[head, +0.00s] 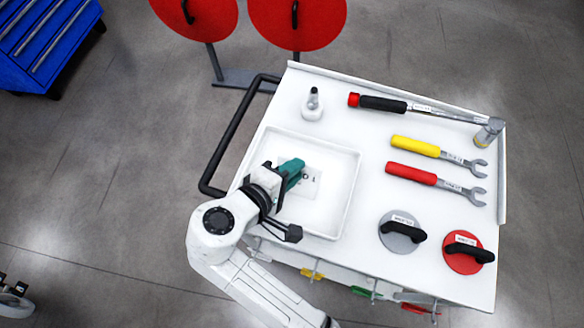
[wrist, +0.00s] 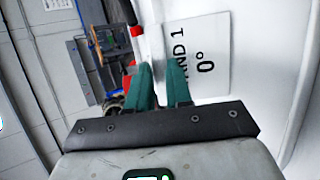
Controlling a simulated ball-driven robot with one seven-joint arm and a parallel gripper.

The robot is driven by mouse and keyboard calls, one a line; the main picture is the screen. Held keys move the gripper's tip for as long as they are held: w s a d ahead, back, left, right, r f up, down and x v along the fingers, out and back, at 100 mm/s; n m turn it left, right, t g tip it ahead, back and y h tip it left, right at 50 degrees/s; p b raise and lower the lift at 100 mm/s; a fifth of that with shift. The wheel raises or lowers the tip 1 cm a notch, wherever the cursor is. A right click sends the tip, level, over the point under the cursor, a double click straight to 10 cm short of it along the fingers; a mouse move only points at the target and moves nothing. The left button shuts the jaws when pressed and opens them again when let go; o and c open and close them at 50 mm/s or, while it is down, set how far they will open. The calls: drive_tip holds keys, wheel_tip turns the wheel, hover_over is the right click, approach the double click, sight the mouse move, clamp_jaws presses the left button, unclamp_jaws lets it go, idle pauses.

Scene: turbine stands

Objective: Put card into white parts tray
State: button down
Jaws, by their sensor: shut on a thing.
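The card (head: 311,184) is a white sheet with dark print. In the head view it lies within the outline of the white parts tray (head: 352,195), partly hidden by my gripper. I cannot tell whether it touches the tray floor. My gripper (head: 296,168) has teal fingers and is over the tray, shut on the card. In the wrist view the card (wrist: 208,50) shows "ND 1" and "0°" beyond the teal fingertips (wrist: 161,68), which are at its edge.
On the white cart top stand a small bottle (head: 312,104), a torque wrench (head: 400,105), yellow (head: 415,146) and red (head: 411,173) wrenches, and grey (head: 398,232) and red (head: 463,252) handled discs. A black handle bar (head: 232,135) runs along the cart's left side.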

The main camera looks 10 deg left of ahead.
drive_tip(key=shift+f, duration=0.35)
drive_tip(key=c, duration=0.8)
unclamp_jaws()
drive_tip(key=shift+p+v, duration=2.05)
drive_tip(key=shift+v, duration=1.45)
drive_tip(key=shift+a, duration=0.1)
